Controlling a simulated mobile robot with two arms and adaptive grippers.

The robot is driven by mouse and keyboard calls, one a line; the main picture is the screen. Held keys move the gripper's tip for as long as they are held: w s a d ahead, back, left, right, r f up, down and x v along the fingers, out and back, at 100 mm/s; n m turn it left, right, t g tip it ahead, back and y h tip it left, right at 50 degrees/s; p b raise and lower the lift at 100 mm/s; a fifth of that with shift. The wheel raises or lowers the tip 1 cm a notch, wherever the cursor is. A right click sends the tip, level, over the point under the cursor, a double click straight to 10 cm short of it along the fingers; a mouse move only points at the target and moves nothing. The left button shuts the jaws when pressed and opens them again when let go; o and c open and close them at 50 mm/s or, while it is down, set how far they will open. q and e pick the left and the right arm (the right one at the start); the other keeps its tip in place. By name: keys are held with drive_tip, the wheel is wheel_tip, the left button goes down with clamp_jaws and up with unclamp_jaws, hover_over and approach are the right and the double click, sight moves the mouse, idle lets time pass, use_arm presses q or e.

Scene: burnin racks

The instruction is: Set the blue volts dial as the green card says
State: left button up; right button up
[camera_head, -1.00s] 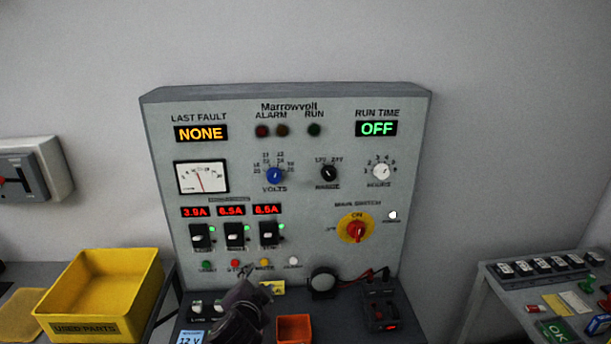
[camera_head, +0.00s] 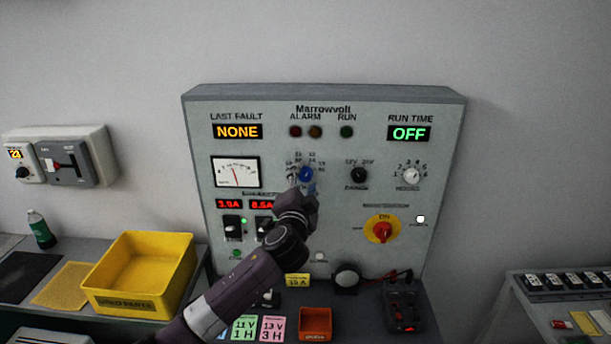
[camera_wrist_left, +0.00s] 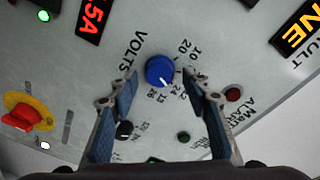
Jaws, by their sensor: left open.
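The blue volts dial (camera_head: 306,174) is on the upper middle of the grey panel. It also shows in the left wrist view (camera_wrist_left: 160,70), with printed numbers around it. My left gripper (camera_head: 302,183) is open in front of the dial. In the left wrist view its fingertips (camera_wrist_left: 159,77) lie on either side of the dial, with a gap at each side. The dial's pointer mark is too small to read surely. The green card (camera_head: 243,328) lies on the desk below and seems to read 11 V, 1 H. My right gripper is not in view.
A pink card (camera_head: 272,328) lies beside the green one, and a yellow card (camera_head: 297,280) stands behind. An orange tray (camera_head: 316,318) is to their right. A black range dial (camera_head: 359,175) and red main switch (camera_head: 383,230) are right of the blue dial.

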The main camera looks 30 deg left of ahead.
use_arm(q)
drive_tip(key=shift+w+a+f, duration=0.1)
drive_tip(key=shift+w+a, duration=0.1)
drive_tip(key=shift+w, duration=0.05)
drive_tip(key=shift+c, duration=0.6)
drive_tip(key=c, duration=1)
drive_tip(key=shift+f+n+b, duration=0.2)
drive_tip(key=shift+n+b, duration=0.3)
drive_tip(key=shift+b, duration=0.35)
drive_tip(key=shift+c, duration=0.2)
drive_tip(key=n+b, duration=0.3)
drive_tip(key=shift+f+b, duration=0.15)
drive_tip(key=shift+b, duration=0.2)
drive_tip(key=n+b, duration=0.3)
drive_tip(key=shift+n+y, duration=0.3)
drive_tip(key=shift+n, duration=0.1)
drive_tip(key=shift+r+n+t+b, duration=0.2)
drive_tip(key=shift+n+t+b, duration=0.15)
drive_tip(key=shift+n, duration=0.25)
